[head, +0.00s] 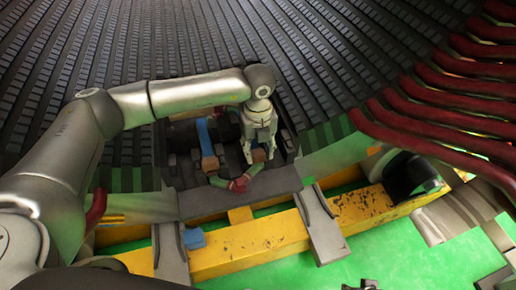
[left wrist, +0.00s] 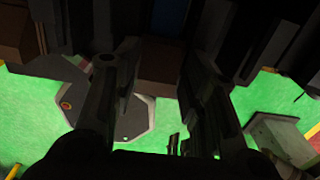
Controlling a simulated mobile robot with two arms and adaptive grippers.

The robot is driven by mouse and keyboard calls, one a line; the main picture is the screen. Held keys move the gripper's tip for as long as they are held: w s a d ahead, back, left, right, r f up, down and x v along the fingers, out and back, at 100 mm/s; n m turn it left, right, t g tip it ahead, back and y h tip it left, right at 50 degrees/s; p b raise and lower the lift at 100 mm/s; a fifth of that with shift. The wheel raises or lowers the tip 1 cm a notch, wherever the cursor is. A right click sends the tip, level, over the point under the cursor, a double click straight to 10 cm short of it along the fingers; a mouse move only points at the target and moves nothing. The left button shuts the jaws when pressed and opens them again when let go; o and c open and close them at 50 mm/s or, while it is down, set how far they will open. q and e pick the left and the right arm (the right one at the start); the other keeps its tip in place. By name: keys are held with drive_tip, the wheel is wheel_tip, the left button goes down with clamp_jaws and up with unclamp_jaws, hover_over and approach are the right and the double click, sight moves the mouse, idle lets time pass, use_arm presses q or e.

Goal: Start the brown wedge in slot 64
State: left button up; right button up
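My left gripper (head: 259,152) reaches down to the front edge of the dark slotted stator (head: 120,50), over a recess in it. A small brown piece (head: 258,156), possibly the brown wedge, shows at its fingertips. In the left wrist view the two fingers (left wrist: 163,75) stand apart, and a dark brown block (left wrist: 160,62) fills the space between their tips. I cannot tell if the fingers grip it or if it lies behind them. Slot 64 cannot be picked out; no slot numbers are readable. My right gripper cannot be made out.
Left of the gripper stand another brown block (head: 209,161) and a blue strip (head: 204,136). Red and green pieces (head: 240,183) lie just below. A worn yellow beam (head: 260,241) crosses above the green floor (head: 395,258). Red bars (head: 450,105) curve along the right.

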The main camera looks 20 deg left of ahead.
sight(258, 151)
use_arm(q)
drive_tip(key=shift+o, duration=0.7)
drive_tip(key=shift+w+a, duration=0.1)
drive_tip(key=shift+a, duration=0.05)
drive_tip(key=shift+a, duration=0.1)
drive_tip(key=shift+r, duration=0.15)
wheel_tip(258, 151, up, 12)
drive_tip(key=shift+d+f, duration=0.2)
